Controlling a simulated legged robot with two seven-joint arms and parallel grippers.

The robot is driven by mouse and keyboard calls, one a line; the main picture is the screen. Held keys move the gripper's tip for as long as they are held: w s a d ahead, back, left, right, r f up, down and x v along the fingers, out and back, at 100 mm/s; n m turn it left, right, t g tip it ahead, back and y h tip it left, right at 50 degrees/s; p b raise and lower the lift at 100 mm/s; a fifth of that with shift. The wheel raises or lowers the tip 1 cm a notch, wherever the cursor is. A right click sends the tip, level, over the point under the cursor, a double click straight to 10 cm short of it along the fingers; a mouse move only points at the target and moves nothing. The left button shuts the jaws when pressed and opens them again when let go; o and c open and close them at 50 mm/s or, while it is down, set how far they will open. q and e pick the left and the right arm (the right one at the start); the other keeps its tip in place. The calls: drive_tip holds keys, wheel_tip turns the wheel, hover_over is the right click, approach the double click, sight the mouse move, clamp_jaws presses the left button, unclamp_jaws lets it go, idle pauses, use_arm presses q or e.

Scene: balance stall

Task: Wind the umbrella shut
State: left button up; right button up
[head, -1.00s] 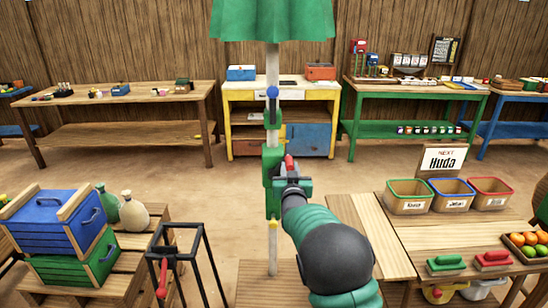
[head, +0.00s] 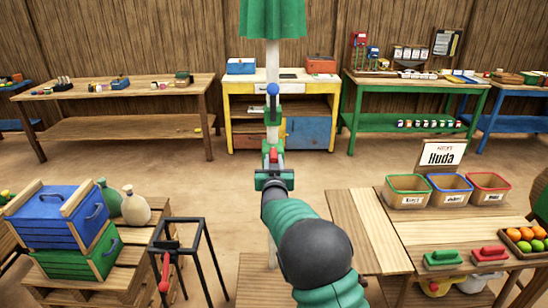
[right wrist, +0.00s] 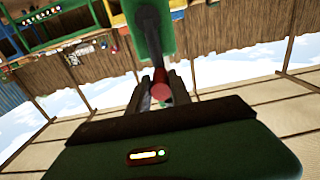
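The green umbrella canopy (head: 272,18) hangs narrow around the pale pole (head: 272,72) at the top of the head view; its upper part is cut off. A blue knob (head: 272,89) sits on the pole above the green crank housing (head: 272,115), which also shows in the right wrist view (right wrist: 148,30). My right gripper (head: 273,168) is at the crank in front of the pole. In the right wrist view its fingers (right wrist: 162,90) lie on both sides of the red crank handle (right wrist: 160,92) and appear shut on it. My left gripper is not in view.
A wooden counter (head: 440,236) with labelled bins stands at the right. Blue and green crates (head: 55,218) sit on a pallet at the left, beside a black metal stand (head: 180,250). Workbenches line the back wall. Open floor lies between.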

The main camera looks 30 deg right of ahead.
drive_tip(key=o, duration=0.4)
drive_tip(key=shift+w+f, duration=0.1)
drive_tip(key=b+v, duration=0.1)
drive_tip(key=v, duration=0.8)
